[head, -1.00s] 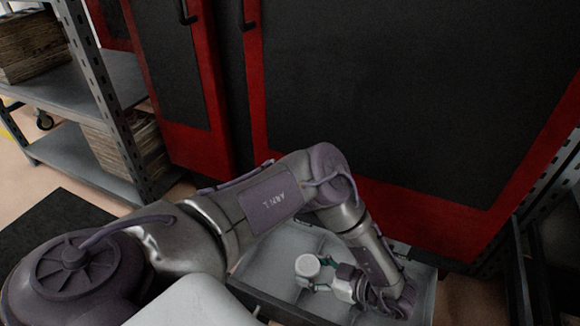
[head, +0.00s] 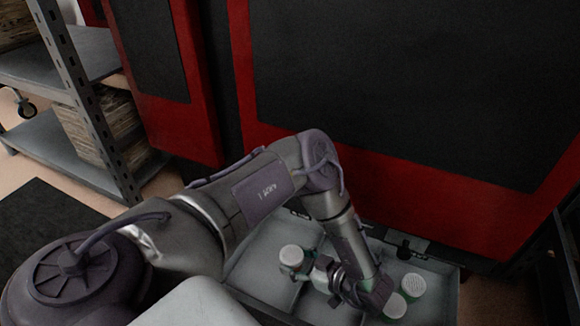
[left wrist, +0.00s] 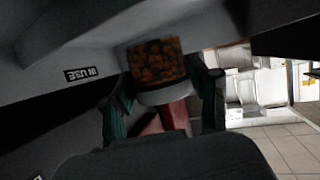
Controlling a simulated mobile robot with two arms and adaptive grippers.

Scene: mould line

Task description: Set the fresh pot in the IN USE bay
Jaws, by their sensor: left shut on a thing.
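My left gripper (head: 305,271) is shut on a pot (head: 291,255) with a white lid, over the left part of a grey divided tray (head: 240,268). In the left wrist view the held pot (left wrist: 158,62) shows orange-brown contents and a pale lid between the two fingers. An IN USE label (left wrist: 81,74) is on a grey tray surface left of the pot in that view. I cannot tell whether the pot touches the tray floor. My right gripper is not in view.
Two white-lidded green pots, one farther (head: 413,284) and one nearer (head: 395,305), stand at the tray's right end, beside my left wrist. A red and black cabinet (head: 390,90) rises behind the tray. A metal shelf rack (head: 88,110) stands at left.

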